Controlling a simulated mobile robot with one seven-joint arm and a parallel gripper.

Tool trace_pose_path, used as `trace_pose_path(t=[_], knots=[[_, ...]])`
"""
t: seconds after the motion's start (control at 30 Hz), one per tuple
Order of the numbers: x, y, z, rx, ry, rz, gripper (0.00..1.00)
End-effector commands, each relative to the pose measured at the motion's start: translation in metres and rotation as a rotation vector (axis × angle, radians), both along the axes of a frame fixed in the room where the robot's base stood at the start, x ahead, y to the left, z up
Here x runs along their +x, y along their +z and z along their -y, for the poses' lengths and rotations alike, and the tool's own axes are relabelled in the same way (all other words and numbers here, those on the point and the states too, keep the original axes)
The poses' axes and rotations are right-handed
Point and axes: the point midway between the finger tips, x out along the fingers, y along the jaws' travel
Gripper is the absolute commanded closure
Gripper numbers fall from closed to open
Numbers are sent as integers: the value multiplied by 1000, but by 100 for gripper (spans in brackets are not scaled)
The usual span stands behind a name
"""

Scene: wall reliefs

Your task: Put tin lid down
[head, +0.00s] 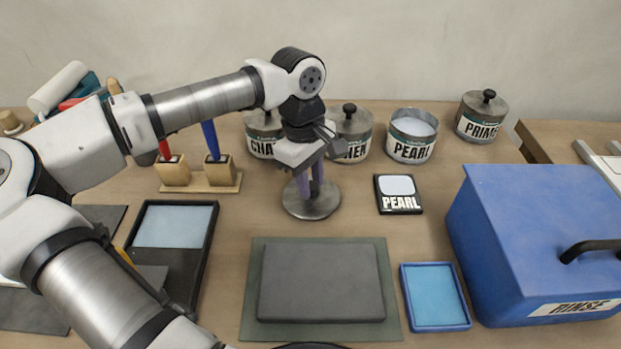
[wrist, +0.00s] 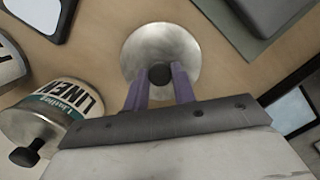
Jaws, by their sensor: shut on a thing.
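The tin lid (head: 312,205) is a round, flat grey metal disc. In the head view it is low over the table, between the row of tins and the grey slab. I cannot tell whether it touches the wood. My gripper (head: 314,186) points down over it, with its purple fingers shut on the lid's dark knob. In the wrist view the lid (wrist: 165,45) shows face-on, and my gripper (wrist: 160,80) has a finger on each side of the black knob. The open tin marked PEARL (head: 412,136) has no lid and shows pale contents.
Lidded tins stand at the back, one marked PRIME (head: 482,117). A small PEARL card (head: 398,194) lies right of the lid. The grey slab (head: 320,282) is in front, a blue tray (head: 435,297) and blue RINSE box (head: 535,240) at right. A brush holder (head: 200,181) stands left.

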Motion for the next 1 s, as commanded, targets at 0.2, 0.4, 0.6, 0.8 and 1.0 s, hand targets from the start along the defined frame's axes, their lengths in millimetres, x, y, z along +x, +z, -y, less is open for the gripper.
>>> trace_pose_path(t=[0.2,0.4,0.6,0.8,1.0], knots=[[0,-7,0,0,-1,1,96],[0,-11,0,0,-1,1,96],[0,-10,0,1,-1,1,52],[0,-10,0,1,-1,1,52],[1,-3,0,1,0,2,52]])
